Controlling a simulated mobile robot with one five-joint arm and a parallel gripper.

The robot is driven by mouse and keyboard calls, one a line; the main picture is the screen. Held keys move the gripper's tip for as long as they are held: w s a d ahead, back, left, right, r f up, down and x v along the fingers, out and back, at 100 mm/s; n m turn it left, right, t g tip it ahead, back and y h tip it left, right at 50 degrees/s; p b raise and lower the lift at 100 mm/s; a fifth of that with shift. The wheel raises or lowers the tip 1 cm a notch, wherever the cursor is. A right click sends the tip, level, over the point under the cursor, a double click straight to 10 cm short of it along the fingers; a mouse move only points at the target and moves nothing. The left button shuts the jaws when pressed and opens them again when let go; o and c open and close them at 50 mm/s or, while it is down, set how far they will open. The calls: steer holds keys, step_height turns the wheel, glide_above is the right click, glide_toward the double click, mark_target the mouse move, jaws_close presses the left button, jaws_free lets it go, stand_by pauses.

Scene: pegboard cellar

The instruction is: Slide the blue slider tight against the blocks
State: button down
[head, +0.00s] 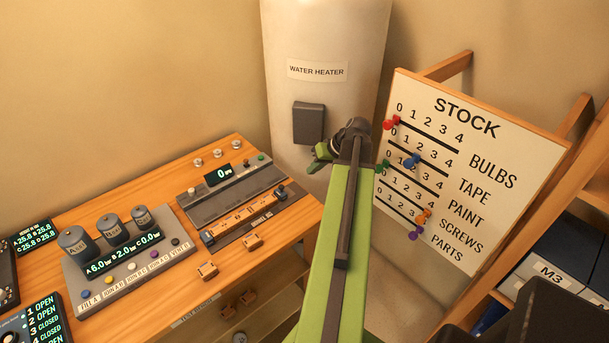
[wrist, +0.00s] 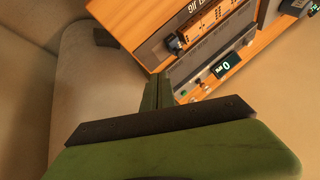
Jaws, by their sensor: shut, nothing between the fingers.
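Dark end pieces sit at both ends of the bar. The rail also shows at the upper right in the wrist view (wrist: 205,62).
The water heater (head: 325,60) stands behind my gripper. A STOCK board (head: 490,150) with coloured pegs, one of them blue (head: 412,161), leans at the right. Open air lies between gripper and rail.

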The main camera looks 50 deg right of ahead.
mark_target(283, 188)
steer(key=b+x, duration=0.3)
steer(key=x, duration=0.1)
steer(key=b+x, duration=0.3)
steer(key=x, duration=0.1)
steer(key=shift+f, duration=0.4)
steer(key=shift+w+a+f+b, duration=0.15)
steer(key=shift+w+a+b, duration=0.15)
steer(key=shift+w+a, duration=1.15)
steer(key=shift+s+a, duration=0.1)
steer(key=shift+a, duration=0.1)
steer(key=shift+a, duration=0.8)
steer(key=shift+d, duration=0.2)
